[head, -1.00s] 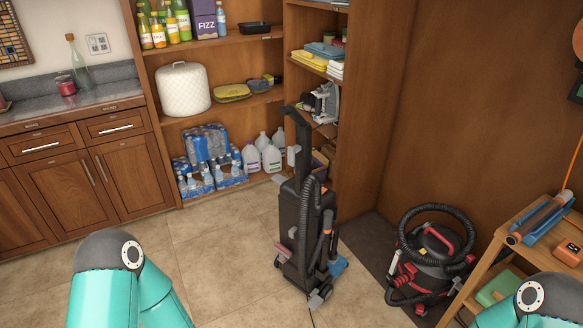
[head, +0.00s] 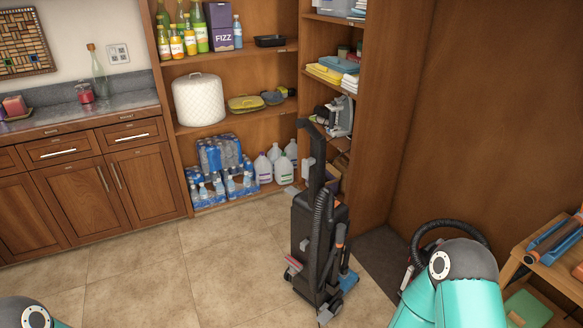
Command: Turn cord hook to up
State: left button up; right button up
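A black upright vacuum (head: 318,230) stands on the tile floor in the middle of the head view, in front of the shelves. Its handle (head: 312,132) rises at the top, with a ribbed hose down the right side. Neither gripper shows. Only a bit of my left arm is at the lower left corner and my teal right arm is at the lower right, apart from the vacuum.
A canister vacuum (head: 447,229) is partly hidden behind my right arm. A wooden cart (head: 555,270) stands at the right. The floor (head: 150,275) left of the upright vacuum is clear.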

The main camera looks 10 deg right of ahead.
aim_at(306, 163)
jog(key=u, duration=0.1)
jog(key=i, duration=1)
jog(key=z, duration=0.05)
